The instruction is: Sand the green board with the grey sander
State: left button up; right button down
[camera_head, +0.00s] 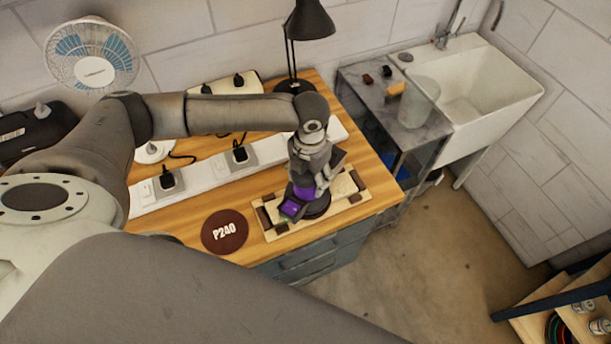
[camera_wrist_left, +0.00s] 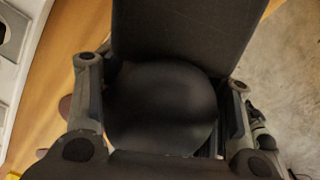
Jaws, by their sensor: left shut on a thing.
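My left gripper (camera_head: 316,172) is over the front right part of the wooden bench, pointing down. It is shut on a sander (camera_head: 292,208), which shows purple parts and a dark round base in the head view. In the left wrist view the sander (camera_wrist_left: 160,110) is a dark, rounded body between the two fingers. Under it lies a pale beige board (camera_head: 345,187) with brown blocks around it; only a small green patch shows near the sander. The sander covers the board's middle, and I cannot tell whether they touch. My right gripper is out of view.
A brown P240 disc (camera_head: 224,231) lies left of the board. White power strips (camera_head: 210,176) with plugs run behind it. A black lamp (camera_head: 308,22) and a fan (camera_head: 92,55) stand farther back. A sink (camera_head: 490,90) is at the right; open floor lies before it.

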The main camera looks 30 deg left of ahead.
aim_at(332, 167)
pick_arm(q)
jog(key=shift+w+d+r, duration=0.1)
jog(key=shift+w+d, duration=0.4)
jog(key=shift+w, duration=0.1)
jog(key=shift+w+d, duration=0.1)
jog(key=shift+w+d, duration=0.55)
jog(key=shift+w, duration=0.2)
jog(key=shift+w+d, duration=0.5)
jog(key=shift+w, duration=0.25)
jog(key=shift+w+d, duration=0.15)
jog(key=shift+w, duration=0.1)
jog(key=shift+w+d+b, duration=0.4)
jog(key=shift+w+d, duration=0.55)
jog(key=shift+w, duration=0.1)
